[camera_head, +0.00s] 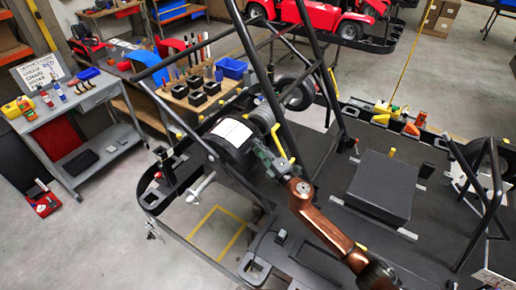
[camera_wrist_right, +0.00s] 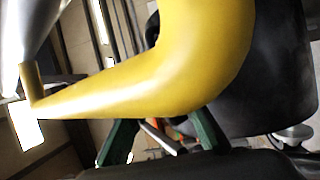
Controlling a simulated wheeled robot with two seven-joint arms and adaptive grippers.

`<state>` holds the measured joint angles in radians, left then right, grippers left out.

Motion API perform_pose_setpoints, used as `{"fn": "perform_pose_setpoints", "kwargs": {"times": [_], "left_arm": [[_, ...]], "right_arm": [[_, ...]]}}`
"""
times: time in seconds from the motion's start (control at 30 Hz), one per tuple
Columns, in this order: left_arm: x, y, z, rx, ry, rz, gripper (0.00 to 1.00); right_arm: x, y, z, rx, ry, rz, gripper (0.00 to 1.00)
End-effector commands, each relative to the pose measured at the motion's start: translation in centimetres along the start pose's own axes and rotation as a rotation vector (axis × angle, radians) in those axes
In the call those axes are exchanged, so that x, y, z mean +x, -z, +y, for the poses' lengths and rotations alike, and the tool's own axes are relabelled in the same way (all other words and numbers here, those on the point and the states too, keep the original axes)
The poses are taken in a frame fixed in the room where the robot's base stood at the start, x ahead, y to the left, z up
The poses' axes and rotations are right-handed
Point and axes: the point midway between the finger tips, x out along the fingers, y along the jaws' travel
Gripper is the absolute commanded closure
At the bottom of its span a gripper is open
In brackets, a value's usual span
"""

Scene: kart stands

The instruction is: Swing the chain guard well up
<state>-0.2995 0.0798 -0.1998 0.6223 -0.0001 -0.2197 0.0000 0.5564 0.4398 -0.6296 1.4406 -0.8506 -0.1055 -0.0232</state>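A bent yellow handle (camera_head: 281,142) stands beside a dark, rounded housing (camera_head: 225,150) with a white label on the kart stand. I take this to be the chain guard, but its exact outline is unclear. My right gripper (camera_head: 276,162) has green fingers and is close to the handle's lower end. In the right wrist view the yellow handle (camera_wrist_right: 150,85) crosses in front of the fingers and hides their tips. The fingers are spread apart, with nothing visibly clamped between them. I cannot tell whether they touch the handle. My left gripper is not in view.
Black frame tubes (camera_head: 262,75) rise close to the housing and my right arm. A dark box (camera_head: 382,187) sits on the stand at right. A grey workbench (camera_head: 85,105) with bottles stands at left. A tool board (camera_head: 195,92) stands behind the housing.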

Motion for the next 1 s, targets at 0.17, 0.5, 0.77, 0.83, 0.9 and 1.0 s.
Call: {"fn": "perform_pose_setpoints", "kwargs": {"times": [0.17,0.5,0.77,0.83,0.9,1.0], "left_arm": [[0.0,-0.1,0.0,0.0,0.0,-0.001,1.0],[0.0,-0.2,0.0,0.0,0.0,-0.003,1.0],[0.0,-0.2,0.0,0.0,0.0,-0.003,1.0],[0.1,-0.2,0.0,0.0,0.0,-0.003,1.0],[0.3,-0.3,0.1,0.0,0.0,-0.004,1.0],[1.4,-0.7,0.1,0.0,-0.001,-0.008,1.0]], "right_arm": [[0.0,0.0,0.0,0.0,0.0,0.0,0.93],[0.0,0.0,0.0,0.0,0.001,0.0,1.0],[0.0,0.0,-0.1,0.0,0.001,0.0,1.0],[0.0,0.0,-0.1,0.0,0.0,0.0,1.0],[0.0,0.1,-0.2,0.002,-0.003,0.003,1.0],[0.2,0.7,-0.7,0.01,-0.015,0.014,1.0]]}}
